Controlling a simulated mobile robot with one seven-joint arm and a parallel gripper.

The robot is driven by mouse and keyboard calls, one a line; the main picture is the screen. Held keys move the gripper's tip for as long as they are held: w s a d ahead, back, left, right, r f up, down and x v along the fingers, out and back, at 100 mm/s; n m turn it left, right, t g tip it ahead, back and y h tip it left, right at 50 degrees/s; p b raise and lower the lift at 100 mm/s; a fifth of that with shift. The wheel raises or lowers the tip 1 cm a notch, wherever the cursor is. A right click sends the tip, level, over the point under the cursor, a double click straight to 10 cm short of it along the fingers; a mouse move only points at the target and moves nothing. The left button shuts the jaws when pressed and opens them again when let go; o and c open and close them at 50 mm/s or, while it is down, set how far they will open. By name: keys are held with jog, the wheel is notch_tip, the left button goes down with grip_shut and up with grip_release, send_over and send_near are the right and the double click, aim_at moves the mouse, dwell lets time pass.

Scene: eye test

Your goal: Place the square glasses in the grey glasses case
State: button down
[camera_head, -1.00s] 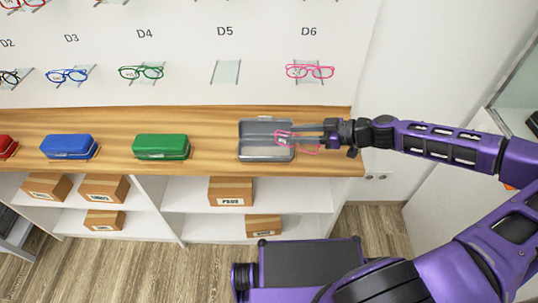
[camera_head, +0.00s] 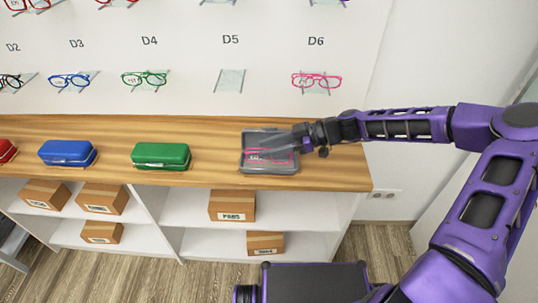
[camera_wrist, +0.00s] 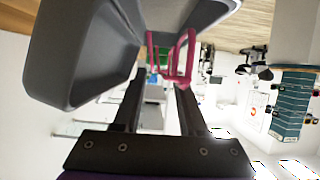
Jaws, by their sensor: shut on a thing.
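The grey glasses case (camera_head: 249,168) stands open on the right part of the wooden counter. Pink square-framed glasses (camera_head: 281,156) are at the case's opening, within its outline in the head view. My gripper (camera_head: 262,154) reaches over the case from the right and is shut on the glasses. In the wrist view the pink frame (camera_wrist: 187,58) shows between and beyond the fingers (camera_wrist: 163,75). A grey shell of the case (camera_wrist: 85,50) fills the upper left there, close to the left finger. I cannot tell whether the glasses touch the case's bottom.
A green case (camera_head: 161,156) and a blue case (camera_head: 67,153) stand closed to the left on the counter (camera_head: 215,135). Another pink pair (camera_head: 316,80) hangs on the wall display under D6. Cardboard boxes (camera_head: 232,205) sit on the shelves below. The counter between green and grey cases is clear.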

jog(key=shift+f, duration=1.3)
jog(key=shift+f, duration=0.2)
jog(key=shift+c, duration=2.3)
grip_release()
jog(key=shift+r, duration=0.15)
jog(key=shift+d+r, duration=0.15)
jog(key=v, duration=1.1)
jog(key=shift+d+p, duration=0.4)
